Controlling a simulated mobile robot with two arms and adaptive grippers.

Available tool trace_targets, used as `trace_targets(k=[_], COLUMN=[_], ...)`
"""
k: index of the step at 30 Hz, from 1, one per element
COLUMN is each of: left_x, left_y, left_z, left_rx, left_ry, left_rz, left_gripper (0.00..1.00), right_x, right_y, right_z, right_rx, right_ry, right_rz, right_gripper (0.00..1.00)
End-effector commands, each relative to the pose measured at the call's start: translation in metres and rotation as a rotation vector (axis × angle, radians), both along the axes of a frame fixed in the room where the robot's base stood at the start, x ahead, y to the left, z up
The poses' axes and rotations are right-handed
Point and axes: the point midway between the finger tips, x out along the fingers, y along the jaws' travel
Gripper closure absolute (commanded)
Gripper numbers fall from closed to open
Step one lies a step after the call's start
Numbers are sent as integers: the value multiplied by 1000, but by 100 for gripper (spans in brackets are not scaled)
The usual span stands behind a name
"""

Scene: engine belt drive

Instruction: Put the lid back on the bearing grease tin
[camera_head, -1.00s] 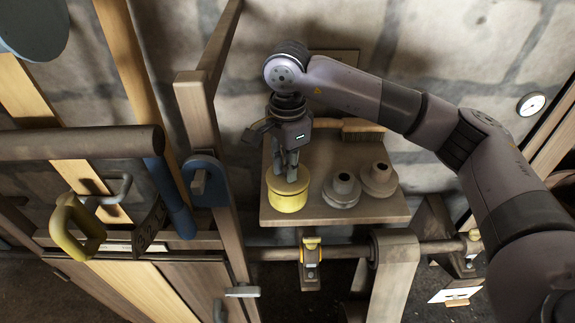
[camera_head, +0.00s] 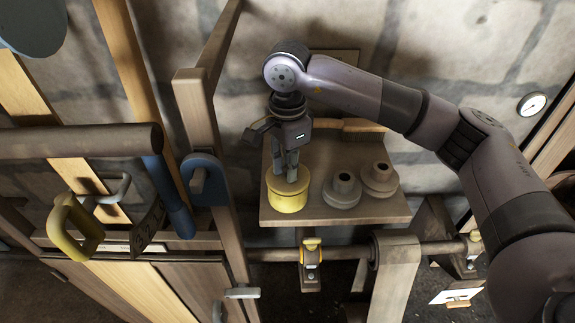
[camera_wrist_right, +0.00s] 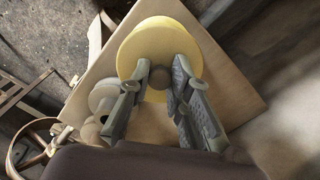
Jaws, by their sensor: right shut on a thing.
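The yellow grease tin (camera_head: 288,201) stands upright at the left front of a small wooden shelf (camera_head: 385,211). Its yellow lid (camera_head: 277,183) lies on top of the tin, and I cannot tell how tightly it sits. My right gripper (camera_head: 291,178) points down over the lid. In the right wrist view, my right gripper (camera_wrist_right: 163,84) is shut on the lid's dark round knob (camera_wrist_right: 160,77), with the yellow lid (camera_wrist_right: 160,38) spread out beneath it. The tin's wall is mostly hidden there. My left gripper does not show.
Two grey stepped pulleys (camera_head: 342,189) (camera_head: 379,179) stand right of the tin, close to it. A brush (camera_head: 350,125) lies at the shelf's back. A wooden post (camera_head: 205,130) rises left of the shelf. The shelf's right front is bare.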

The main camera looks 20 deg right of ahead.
Motion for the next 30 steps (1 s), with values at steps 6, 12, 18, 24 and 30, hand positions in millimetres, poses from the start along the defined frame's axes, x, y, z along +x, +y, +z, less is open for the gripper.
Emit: trace_targets(k=[6,12,18,24,30], left_x=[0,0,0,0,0], left_y=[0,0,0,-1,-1], left_z=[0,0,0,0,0], left_rx=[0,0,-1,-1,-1], left_ry=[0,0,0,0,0], left_rz=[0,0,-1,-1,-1], left_gripper=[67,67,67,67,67], right_x=[0,0,0,0,0], right_y=[0,0,0,0,0], right_z=[0,0,0,0,0], right_rx=[0,0,0,0,0], right_ry=[0,0,0,0,0], right_rz=[0,0,0,0,0], right_gripper=[71,58,58,45,38])
